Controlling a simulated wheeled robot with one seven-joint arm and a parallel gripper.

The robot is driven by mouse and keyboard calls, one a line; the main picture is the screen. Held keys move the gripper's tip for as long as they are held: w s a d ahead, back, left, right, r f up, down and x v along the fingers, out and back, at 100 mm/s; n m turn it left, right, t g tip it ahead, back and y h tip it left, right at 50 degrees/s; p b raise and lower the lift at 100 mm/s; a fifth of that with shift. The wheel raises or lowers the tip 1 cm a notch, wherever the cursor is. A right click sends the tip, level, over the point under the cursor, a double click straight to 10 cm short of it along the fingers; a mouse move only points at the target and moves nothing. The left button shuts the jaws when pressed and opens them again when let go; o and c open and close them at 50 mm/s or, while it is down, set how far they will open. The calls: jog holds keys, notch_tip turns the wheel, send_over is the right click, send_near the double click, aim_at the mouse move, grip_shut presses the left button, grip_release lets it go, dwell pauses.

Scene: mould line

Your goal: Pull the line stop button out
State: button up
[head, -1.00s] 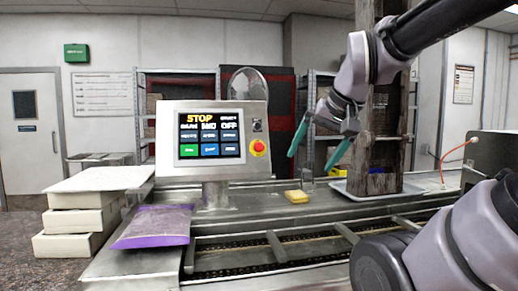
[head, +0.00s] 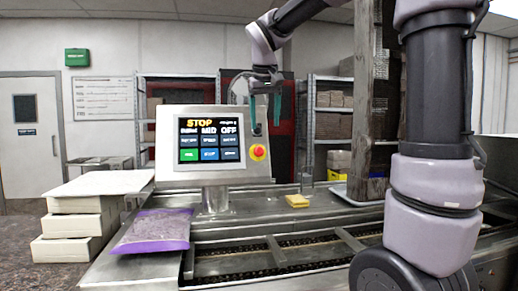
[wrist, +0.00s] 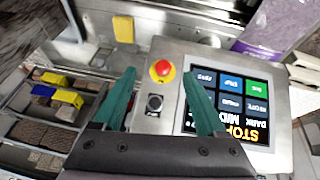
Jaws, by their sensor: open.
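The line stop button (head: 258,152) is a red mushroom button on a yellow base, at the lower right of the grey control panel (head: 165,135). It also shows in the wrist view (wrist: 162,70), just beyond and between my fingertips. The panel's screen (head: 211,140) reads STOP at the top. My gripper (head: 265,113) is open with green fingers pointing down, above the button in the head view. In the wrist view my gripper (wrist: 160,85) has its fingers apart and empty, over the panel face. A black switch (wrist: 154,103) sits next to the button. I cannot tell the gap to the panel.
A yellow sponge-like block (head: 297,201) lies on the metal line right of the panel. A purple bag (head: 152,230) lies at the front left, beside stacked pale slabs (head: 75,222). A wooden post (head: 367,110) stands at the right.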

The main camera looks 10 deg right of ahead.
aim_at(259, 149)
jog(key=shift+n+h, duration=0.3)
jog(key=w+f, duration=0.2)
jog(key=f, duration=0.1)
jog(key=w+f, duration=0.5)
jog(key=f, duration=0.1)
jog(key=shift+w+a+f, duration=0.1)
jog(key=shift+w+f, duration=0.15)
jog(key=shift+w, duration=0.05)
grip_shut()
dwell(1.0)
